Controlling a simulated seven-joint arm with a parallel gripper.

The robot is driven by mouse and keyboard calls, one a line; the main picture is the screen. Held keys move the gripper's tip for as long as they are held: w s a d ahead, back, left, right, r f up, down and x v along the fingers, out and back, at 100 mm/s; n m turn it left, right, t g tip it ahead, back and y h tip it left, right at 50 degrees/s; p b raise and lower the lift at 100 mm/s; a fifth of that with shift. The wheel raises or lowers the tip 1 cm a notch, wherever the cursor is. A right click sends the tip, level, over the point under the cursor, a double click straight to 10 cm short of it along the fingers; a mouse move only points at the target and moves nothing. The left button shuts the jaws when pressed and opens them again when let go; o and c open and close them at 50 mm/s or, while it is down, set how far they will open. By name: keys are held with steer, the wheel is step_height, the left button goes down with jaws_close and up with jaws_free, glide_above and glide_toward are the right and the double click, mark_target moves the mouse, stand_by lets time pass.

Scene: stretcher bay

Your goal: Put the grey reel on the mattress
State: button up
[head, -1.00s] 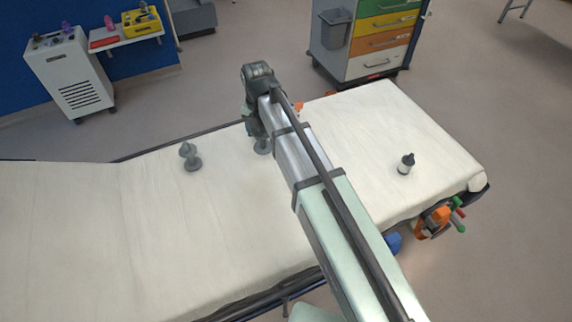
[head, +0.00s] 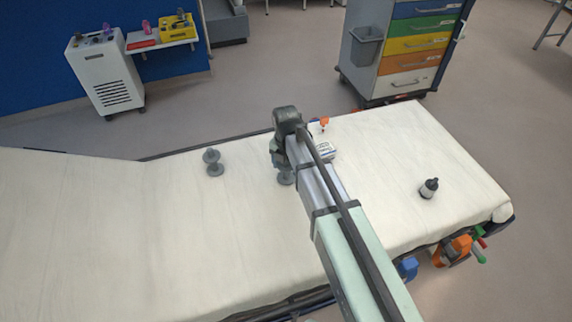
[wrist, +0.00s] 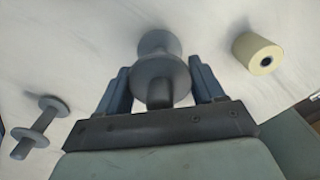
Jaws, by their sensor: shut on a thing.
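My gripper (wrist: 160,90) is shut on a grey reel (wrist: 159,42), with one finger on each side of it. In the head view the base of this held reel (head: 286,178) shows below my wrist, over or on the white mattress (head: 240,225); I cannot tell if it touches. Much of it is hidden by my arm.
A cream roll (wrist: 257,53) lies right of my gripper in the wrist view. Beyond my arm are a whitish item (head: 326,148) and a small orange-topped item (head: 324,123). The mattress is clear at left and front.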

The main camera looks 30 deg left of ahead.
steer(key=shift+f, duration=0.25)
steer(key=o, duration=1.1)
steer(key=shift+c, duration=0.2)
steer(key=shift+r, duration=0.15)
step_height(320, 180, up, 12)
steer(key=shift+r, duration=0.1)
